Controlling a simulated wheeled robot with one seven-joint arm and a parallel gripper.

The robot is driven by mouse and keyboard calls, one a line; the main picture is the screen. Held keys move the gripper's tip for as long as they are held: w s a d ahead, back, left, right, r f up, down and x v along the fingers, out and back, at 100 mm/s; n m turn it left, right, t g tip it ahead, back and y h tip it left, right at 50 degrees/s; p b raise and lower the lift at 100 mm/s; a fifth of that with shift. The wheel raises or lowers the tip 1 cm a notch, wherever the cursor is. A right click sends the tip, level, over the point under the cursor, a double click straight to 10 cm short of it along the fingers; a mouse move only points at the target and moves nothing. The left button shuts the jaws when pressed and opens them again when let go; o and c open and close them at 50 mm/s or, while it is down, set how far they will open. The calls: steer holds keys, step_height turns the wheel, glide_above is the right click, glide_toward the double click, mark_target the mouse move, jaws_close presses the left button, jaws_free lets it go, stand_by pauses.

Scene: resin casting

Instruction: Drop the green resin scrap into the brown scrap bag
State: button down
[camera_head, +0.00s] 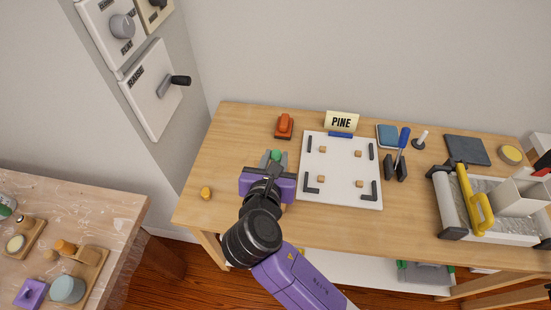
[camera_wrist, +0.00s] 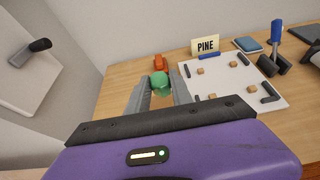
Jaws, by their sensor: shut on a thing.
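The green resin scrap (camera_head: 275,155) is a small rounded lump between the fingertips of my gripper (camera_head: 277,161). In the wrist view the scrap (camera_wrist: 160,83) sits between the two grey fingers of my gripper (camera_wrist: 160,88), which are shut on it. The gripper is over the left part of the wooden workbench (camera_head: 225,155), left of the white board. From these views I cannot tell the scrap's exact height above the bench. I see no brown scrap bag in either view.
The white board (camera_head: 340,190) carries small wooden blocks and black corner pieces. An orange item (camera_head: 284,126) and a PINE sign (camera_head: 341,121) stand behind. A yellow lump (camera_head: 206,193) lies front left. A tray with a yellow handle (camera_head: 478,205) is right. A second table (camera_head: 100,215) is lower left.

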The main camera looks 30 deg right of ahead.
steer(key=shift+r, duration=0.1)
steer(key=c, duration=1.1)
jaws_free()
steer(key=shift+o, duration=0.2)
steer(key=v, duration=0.7)
steer(key=shift+s+a, duration=0.25)
steer(key=shift+s, duration=0.05)
steer(key=shift+r, duration=0.1)
